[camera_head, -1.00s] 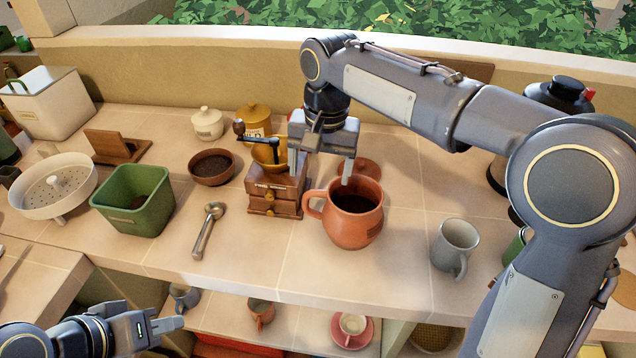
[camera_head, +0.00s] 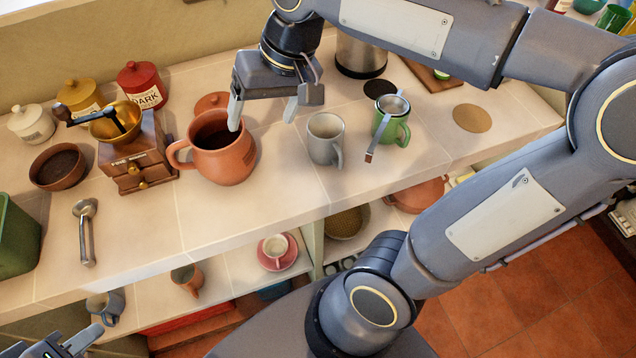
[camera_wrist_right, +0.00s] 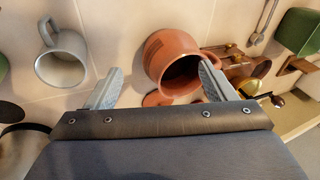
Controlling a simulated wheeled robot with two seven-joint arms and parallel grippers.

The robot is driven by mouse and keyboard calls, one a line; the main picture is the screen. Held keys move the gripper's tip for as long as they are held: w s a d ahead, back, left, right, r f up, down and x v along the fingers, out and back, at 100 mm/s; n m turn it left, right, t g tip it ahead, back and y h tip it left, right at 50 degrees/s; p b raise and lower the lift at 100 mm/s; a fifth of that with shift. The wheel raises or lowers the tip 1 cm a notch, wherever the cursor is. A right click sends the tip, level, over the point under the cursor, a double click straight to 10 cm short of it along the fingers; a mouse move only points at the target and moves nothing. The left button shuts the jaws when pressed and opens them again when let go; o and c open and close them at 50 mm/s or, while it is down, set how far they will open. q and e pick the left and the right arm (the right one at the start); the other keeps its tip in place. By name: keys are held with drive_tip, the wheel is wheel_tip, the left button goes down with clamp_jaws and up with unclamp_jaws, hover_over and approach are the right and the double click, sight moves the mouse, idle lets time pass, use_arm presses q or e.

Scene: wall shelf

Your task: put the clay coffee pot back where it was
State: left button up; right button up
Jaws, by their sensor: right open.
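The clay coffee pot (camera_head: 226,163) is a terracotta pot with a handle on its left and a dark open mouth. It stands upright on the tiled counter and also shows in the right wrist view (camera_wrist_right: 168,52). A terracotta lid (camera_head: 211,102) lies behind it, partly hidden. My right gripper (camera_head: 264,112) is open and empty, above and to the right of the pot. One finger overlaps the pot's rim in the head view; I cannot tell if it touches. The fingers also show in the wrist view (camera_wrist_right: 158,82). My left gripper (camera_head: 72,343) is partly cut off at bottom left.
A grey mug (camera_head: 325,140) and a green mug with a strainer (camera_head: 392,122) stand right of the pot. A wooden coffee grinder (camera_head: 138,160) stands close on its left. A lower shelf holds cups (camera_head: 275,247). Bare counter lies in front of the pot.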

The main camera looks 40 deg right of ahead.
drive_tip(key=s+d+f+t, duration=0.1)
drive_tip(key=s+f+t, duration=0.2)
drive_tip(key=s+f, duration=0.6)
drive_tip(key=s, duration=0.3)
drive_tip(key=shift+d+f, duration=0.15)
drive_tip(key=shift+d, duration=0.15)
